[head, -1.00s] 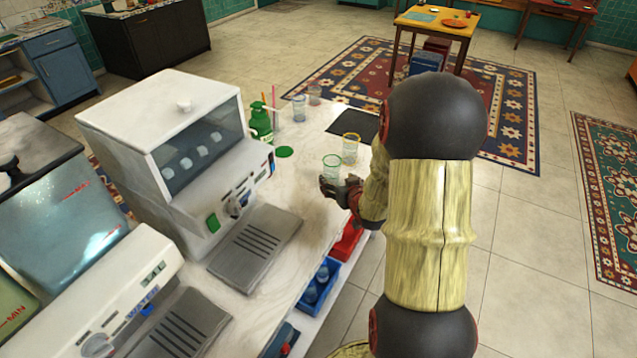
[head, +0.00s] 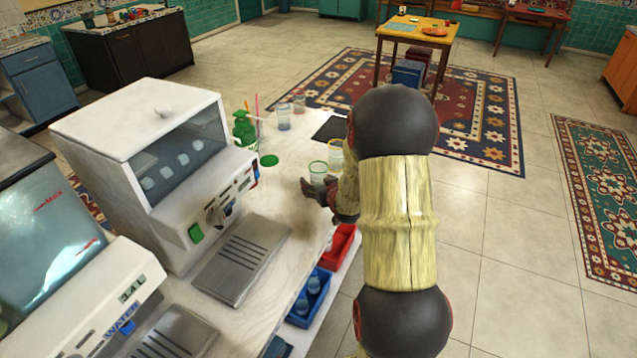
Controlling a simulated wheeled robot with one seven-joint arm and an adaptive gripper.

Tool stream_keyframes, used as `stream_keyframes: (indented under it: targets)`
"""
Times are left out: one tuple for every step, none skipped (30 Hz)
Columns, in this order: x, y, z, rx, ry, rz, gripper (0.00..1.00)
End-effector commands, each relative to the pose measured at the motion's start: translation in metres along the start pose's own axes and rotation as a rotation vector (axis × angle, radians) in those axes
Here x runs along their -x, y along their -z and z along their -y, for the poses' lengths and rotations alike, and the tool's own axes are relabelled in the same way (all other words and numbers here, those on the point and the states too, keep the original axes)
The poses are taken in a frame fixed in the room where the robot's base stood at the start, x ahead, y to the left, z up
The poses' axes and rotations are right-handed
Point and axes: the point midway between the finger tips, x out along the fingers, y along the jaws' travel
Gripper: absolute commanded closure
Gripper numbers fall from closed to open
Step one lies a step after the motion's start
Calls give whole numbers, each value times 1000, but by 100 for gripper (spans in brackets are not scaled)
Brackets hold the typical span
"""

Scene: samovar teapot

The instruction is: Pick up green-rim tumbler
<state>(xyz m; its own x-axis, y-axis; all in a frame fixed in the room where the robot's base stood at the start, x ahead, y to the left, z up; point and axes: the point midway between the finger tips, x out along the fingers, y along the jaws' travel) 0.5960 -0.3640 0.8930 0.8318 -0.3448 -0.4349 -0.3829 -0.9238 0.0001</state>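The green-rim tumbler (head: 318,170) is clear glass and stands upright near the right edge of the white counter in the head view. My gripper (head: 317,188) is low at the tumbler, with dark fingers about its lower part. The fingers hide the tumbler's base. The far finger and any contact are too small to make out, so I cannot tell if the fingers are closed on the glass. My arm comes in from the right.
A yellow-rim tumbler (head: 336,152) stands just behind, close to my arm. Two more tumblers, blue-rimmed (head: 284,118) and red-rimmed (head: 298,100), stand farther back by a green pump bottle (head: 244,128). A white dispenser (head: 150,170) fills the left. Red and blue bins (head: 309,298) sit below the counter edge.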

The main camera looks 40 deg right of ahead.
Motion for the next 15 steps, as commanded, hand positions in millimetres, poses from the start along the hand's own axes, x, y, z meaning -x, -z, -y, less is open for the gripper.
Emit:
stream_keyframes:
  targets:
    - [0, 0, 0, 0, 0, 0, 40]
    - [0, 0, 0, 0, 0, 0, 42]
    - [0, 0, 0, 0, 0, 0, 44]
    - [0, 0, 0, 0, 0, 0, 46]
    - [0, 0, 0, 0, 0, 0, 48]
    - [0, 0, 0, 0, 0, 0, 50]
    - [0, 0, 0, 0, 0, 0, 52]
    - [0, 0, 0, 0, 0, 0, 54]
    - [0, 0, 0, 0, 0, 0, 56]
    - [0, 0, 0, 0, 0, 0, 58]
    - [0, 0, 0, 0, 0, 0, 59]
    - [0, 0, 0, 0, 0, 0, 62]
    - [0, 0, 0, 0, 0, 0, 63]
    - [0, 0, 0, 0, 0, 0, 65]
    - [0, 0, 0, 0, 0, 0, 67]
